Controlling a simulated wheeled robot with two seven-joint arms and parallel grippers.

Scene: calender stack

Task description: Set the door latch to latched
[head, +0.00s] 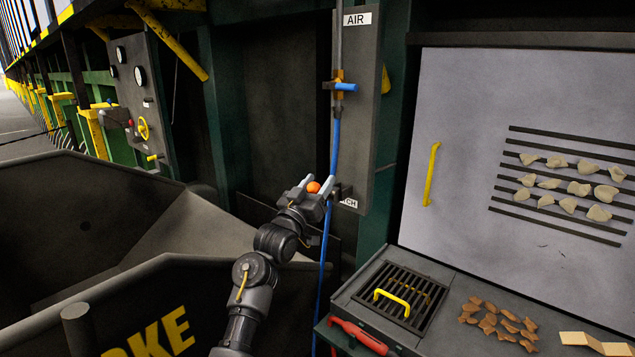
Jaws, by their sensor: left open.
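The door latch shows as an orange ball knob (313,187) in front of the grey panel (357,100), low on it. A dark bracket beside the knob and a white label (348,203) ending in "CH" show just to its right; the rest of the label is hidden. My left gripper (317,184) is open, with its two fingertips on either side of the orange knob. I cannot tell whether the fingers touch it. Most of the latch's lever is hidden by the gripper, so its setting is not clear. My right gripper is not in view.
A blue hose (335,150) runs down past the gripper from a blue-handled air valve (345,87). A dark bin (130,285) stands left of my arm. A counter at right holds a grate (402,295) and brown pieces (497,325).

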